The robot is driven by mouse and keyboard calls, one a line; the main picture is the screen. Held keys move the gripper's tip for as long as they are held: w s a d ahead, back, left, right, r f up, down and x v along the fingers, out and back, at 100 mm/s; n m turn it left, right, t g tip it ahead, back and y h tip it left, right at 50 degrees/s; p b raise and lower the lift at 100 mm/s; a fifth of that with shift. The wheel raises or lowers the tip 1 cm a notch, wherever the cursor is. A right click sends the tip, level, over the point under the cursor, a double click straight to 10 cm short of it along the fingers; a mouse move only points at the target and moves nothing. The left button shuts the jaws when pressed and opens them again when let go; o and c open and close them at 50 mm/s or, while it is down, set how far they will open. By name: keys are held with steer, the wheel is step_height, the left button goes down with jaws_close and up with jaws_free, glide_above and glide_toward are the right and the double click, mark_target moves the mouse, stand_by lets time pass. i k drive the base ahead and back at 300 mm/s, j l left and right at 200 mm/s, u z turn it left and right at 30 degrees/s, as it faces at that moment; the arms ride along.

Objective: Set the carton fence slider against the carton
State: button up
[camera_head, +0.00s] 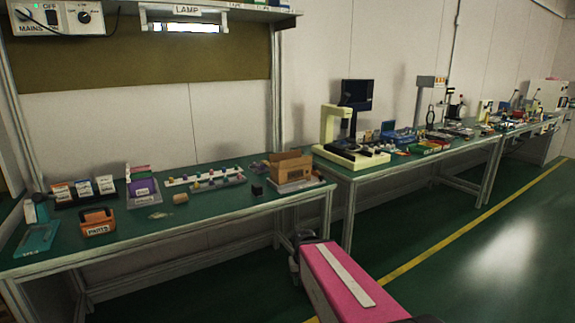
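A brown open-topped carton (290,167) stands at the right end of the near green bench. A pale low rail or base (300,185) runs along its front and right side. A small dark block (257,190) sits just left of the carton, apart from it. I cannot tell which of these parts is the fence slider, or whether it touches the carton. A pink body with a white strip, likely my arm, rises in front of the bench. A dark part at its far end may be my gripper (302,240). No fingers can be made out, and it is well below and away from the carton.
The near bench (190,230) has a clear front strip. A second bench with a cream machine (350,150) adjoins at right. The right floor is open.

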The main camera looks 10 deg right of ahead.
mark_target(314, 171)
steer(key=i+l+u, duration=0.2)
steer(key=l, duration=0.35)
steer(key=i+l+u, duration=0.15)
steer(key=l, duration=0.4)
steer(key=l+u, duration=0.2)
steer(key=l, duration=0.4)
steer(key=i+l+u, duration=0.15)
steer(key=l, duration=0.45)
steer(key=k, duration=0.05)
